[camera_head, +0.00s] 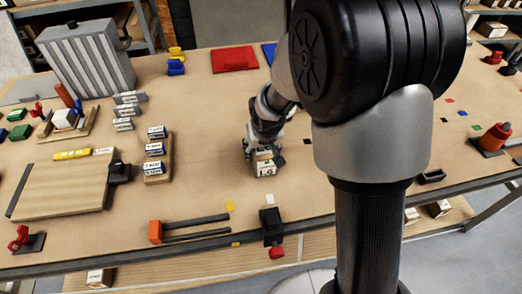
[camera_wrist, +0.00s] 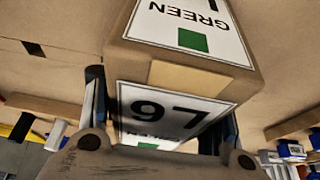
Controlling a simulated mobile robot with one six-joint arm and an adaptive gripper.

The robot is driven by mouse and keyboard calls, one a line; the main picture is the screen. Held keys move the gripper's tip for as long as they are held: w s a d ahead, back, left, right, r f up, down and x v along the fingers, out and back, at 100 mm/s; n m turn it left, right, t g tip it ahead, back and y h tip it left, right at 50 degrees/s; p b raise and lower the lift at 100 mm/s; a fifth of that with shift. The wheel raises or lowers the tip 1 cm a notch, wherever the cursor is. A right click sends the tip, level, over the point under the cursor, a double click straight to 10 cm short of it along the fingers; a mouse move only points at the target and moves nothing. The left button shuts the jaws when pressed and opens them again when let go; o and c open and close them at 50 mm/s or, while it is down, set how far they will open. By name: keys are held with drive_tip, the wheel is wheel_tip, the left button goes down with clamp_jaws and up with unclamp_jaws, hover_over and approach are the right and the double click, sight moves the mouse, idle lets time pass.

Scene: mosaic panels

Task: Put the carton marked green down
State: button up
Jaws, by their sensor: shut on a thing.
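The carton marked green (camera_head: 265,167) is a small cardboard box with white labels, near the middle of the table in the head view. In the wrist view the carton (camera_wrist: 190,75) fills the centre. Its labels read GREEN with a green square, and 97. My gripper (camera_head: 262,152) is shut on the carton, with one finger on each side, as the wrist view also shows (camera_wrist: 160,115). I cannot tell whether the carton's underside touches the table. My arm hides part of the table to the right.
The brown table (camera_head: 215,150) has free room around the carton. A wooden rack (camera_head: 158,170) with several labelled boxes stands to the left. An orange-ended clamp (camera_head: 156,232) and a black vice with a red knob (camera_head: 271,226) lie near the front edge. A red mat (camera_head: 234,59) lies at the back.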

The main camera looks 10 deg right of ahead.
idle(0.3)
drive_tip(key=o, duration=1.3)
drive_tip(key=shift+f, duration=0.2)
drive_tip(key=o, duration=0.5)
drive_tip(key=shift+c, duration=0.2)
drive_tip(key=shift+r, duration=0.2)
